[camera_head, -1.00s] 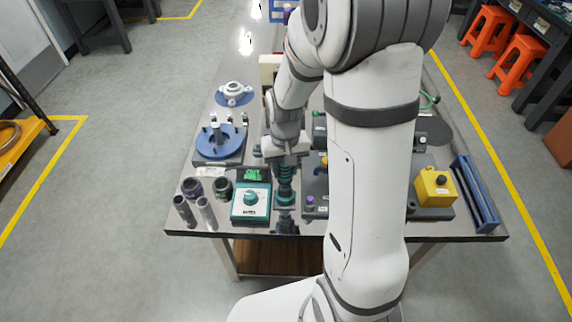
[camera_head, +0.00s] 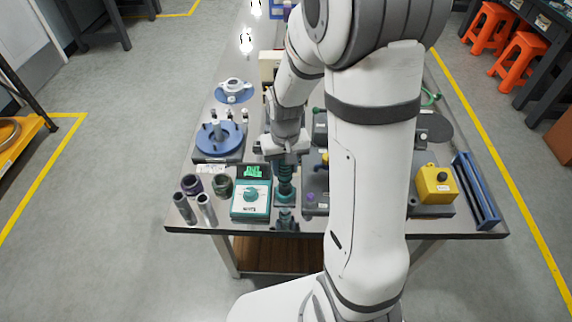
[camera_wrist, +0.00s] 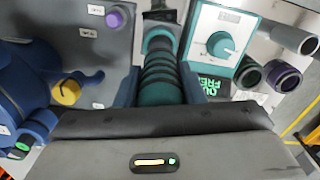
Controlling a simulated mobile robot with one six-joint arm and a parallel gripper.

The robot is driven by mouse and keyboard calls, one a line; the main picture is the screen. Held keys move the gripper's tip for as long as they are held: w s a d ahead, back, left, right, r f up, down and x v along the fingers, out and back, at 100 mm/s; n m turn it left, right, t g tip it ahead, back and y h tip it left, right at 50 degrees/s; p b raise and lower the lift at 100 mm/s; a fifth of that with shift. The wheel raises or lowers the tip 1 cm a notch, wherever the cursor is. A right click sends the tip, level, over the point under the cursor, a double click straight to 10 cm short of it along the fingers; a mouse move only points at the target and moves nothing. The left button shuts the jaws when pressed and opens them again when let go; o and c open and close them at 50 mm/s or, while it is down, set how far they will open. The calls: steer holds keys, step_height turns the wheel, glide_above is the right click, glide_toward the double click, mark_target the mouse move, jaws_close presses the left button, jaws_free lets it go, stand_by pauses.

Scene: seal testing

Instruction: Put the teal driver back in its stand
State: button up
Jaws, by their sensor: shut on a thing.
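The teal driver (camera_head: 285,183) has dark rings around its body. My gripper (camera_head: 285,158) is shut on it and holds it roughly upright to the right of the teal-trimmed tester. In the wrist view the driver (camera_wrist: 162,82) lies between the two fingers of my gripper (camera_wrist: 160,90). A teal and grey piece (camera_head: 286,218), possibly the stand, shows below the driver at the table's front edge. I cannot tell whether the driver touches it or hangs above it.
The tester box (camera_head: 251,198) stands close to the left, with dark rings and grey tubes (camera_head: 206,209) beyond it. A grey panel with a purple knob (camera_head: 310,197) is close on the right. A yellow button box (camera_head: 436,186) and blue rack (camera_head: 475,192) stand farther right.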

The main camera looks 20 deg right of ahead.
steer(key=shift+f, duration=0.1)
steer(key=shift+f+b, duration=0.3)
steer(key=shift+b, duration=0.05)
steer(key=o, duration=1.2)
steer(key=shift+c, duration=0.2)
steer(key=shift+r, duration=0.15)
steer(key=shift+r+p, duration=1.9)
steer(key=shift+r, duration=0.55)
steer(key=s+r+t, duration=0.3)
steer(key=s+r, duration=1)
steer(key=r, duration=0.2)
steer(key=shift+s+d+r+n, duration=0.2)
steer(key=shift+s+r+n, duration=0.1)
steer(key=shift+s, duration=0.05)
